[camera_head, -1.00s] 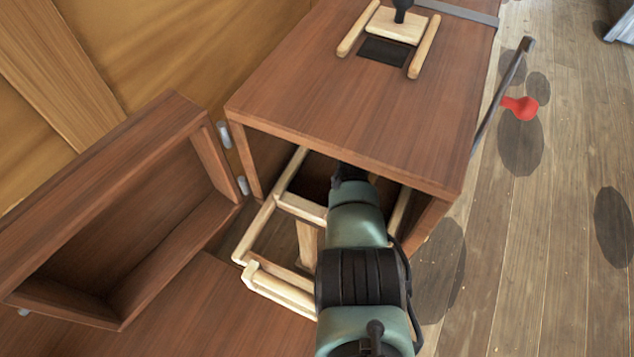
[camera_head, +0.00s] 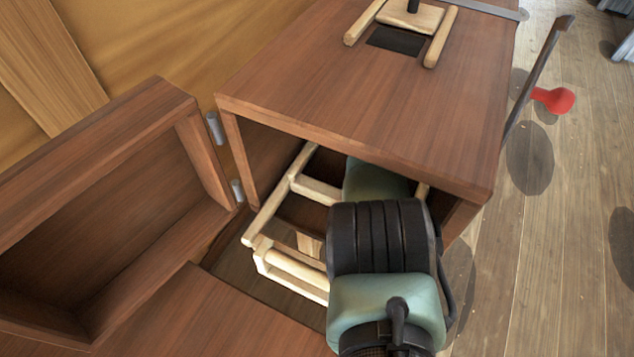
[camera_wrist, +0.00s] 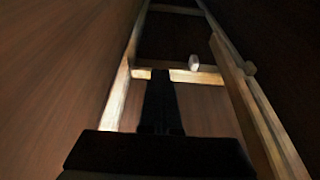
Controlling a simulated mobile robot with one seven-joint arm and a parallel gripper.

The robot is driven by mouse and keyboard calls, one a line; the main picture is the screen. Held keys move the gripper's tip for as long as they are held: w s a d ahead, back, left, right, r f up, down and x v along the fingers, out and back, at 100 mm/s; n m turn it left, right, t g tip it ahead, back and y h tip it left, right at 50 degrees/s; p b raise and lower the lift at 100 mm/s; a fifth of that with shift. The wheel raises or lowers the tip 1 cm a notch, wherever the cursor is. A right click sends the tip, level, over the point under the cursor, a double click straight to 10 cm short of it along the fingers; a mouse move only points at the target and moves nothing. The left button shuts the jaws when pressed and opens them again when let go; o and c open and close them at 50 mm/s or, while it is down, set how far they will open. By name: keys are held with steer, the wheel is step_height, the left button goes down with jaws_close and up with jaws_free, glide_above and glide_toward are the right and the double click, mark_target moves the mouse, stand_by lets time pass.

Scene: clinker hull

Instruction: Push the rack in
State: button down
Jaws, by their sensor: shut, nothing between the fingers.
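The rack (camera_head: 270,218) is a pale wooden frame with side rails and crossbars. Its back part is inside the brown wooden box (camera_head: 365,100), and its front end sticks out of the open front. In the wrist view I see its left rail (camera_wrist: 121,88), right rail (camera_wrist: 243,90) and a crossbar (camera_wrist: 200,76). My gripper (camera_wrist: 160,78) is shut and empty, its dark tip overlapping the crossbar; I cannot tell whether they touch. In the head view my gripper is hidden inside the box, behind my arm.
The box's open door (camera_head: 110,215), a deep hollow panel, hangs at the left on hinges. A slide with a dark handle (camera_head: 412,15) sits on the box top. Plank floor (camera_head: 560,260) lies beyond.

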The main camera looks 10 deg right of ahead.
stand_by(0.3)
steer(key=s+r+p, duration=0.1)
steer(key=p, duration=0.3)
steer(key=shift+s+a+p, duration=0.15)
steer(key=shift+a+p, duration=0.25)
steer(key=p+v, duration=0.3)
steer(key=p, duration=0.4)
steer(key=shift+s+a+r, duration=0.1)
steer(key=shift+s+a, duration=0.15)
steer(key=shift+s, duration=0.05)
steer(key=s+a+p, duration=0.2)
steer(key=s+p, duration=0.1)
steer(key=s+a+p, duration=0.2)
steer(key=s+p, duration=0.1)
steer(key=s+a+p, duration=0.2)
steer(key=s+p, duration=0.1)
steer(key=shift+s+a+f+p, duration=0.15)
steer(key=shift+a+f+p, duration=0.1)
steer(key=shift+a+p, duration=0.1)
steer(key=shift+a+f, duration=0.1)
